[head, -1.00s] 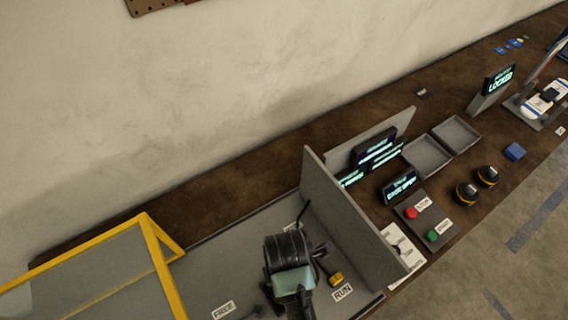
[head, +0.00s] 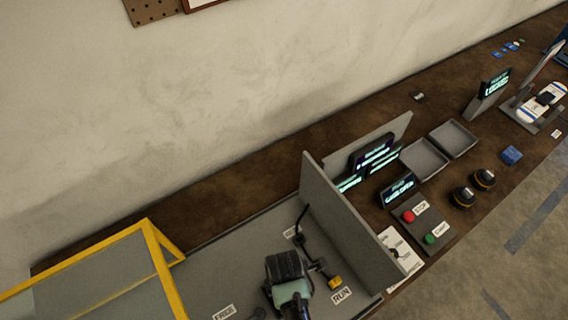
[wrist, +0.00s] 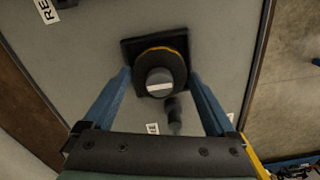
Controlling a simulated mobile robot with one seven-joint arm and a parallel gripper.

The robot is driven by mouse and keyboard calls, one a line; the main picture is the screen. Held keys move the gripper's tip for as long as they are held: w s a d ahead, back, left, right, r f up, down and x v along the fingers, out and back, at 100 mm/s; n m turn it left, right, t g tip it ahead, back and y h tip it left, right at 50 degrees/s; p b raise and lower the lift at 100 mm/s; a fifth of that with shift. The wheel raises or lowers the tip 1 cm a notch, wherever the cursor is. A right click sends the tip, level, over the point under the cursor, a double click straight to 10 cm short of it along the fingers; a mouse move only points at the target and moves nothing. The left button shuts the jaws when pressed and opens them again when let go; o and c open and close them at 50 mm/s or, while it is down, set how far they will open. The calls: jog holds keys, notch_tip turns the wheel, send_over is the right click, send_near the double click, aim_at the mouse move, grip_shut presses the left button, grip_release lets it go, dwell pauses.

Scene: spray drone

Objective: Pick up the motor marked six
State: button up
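In the wrist view a dark round motor (wrist: 160,84) with an orange-yellow rim and a grey cap sits on a black square mount (wrist: 130,50). A small white mark shows on its cap, but I cannot read a number. My gripper (wrist: 160,77) is open, with one blue finger on each side of the motor and a gap visible to it. In the head view my wrist hides this motor and the fingers. Two more dark motors with yellow bands, one nearer (head: 464,197) and one farther (head: 485,178), stand on the bench at right; their marks are unreadable.
A grey partition wall (head: 345,220) stands right of my arm. A yellow frame (head: 165,270) is to the left. A lever with a yellow end (head: 334,282) is close by. Two empty grey trays (head: 425,160) and a red button (head: 408,216) lie beyond the wall.

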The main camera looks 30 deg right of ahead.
grip_shut()
jog(key=shift+r, duration=0.1)
dwell(0.3)
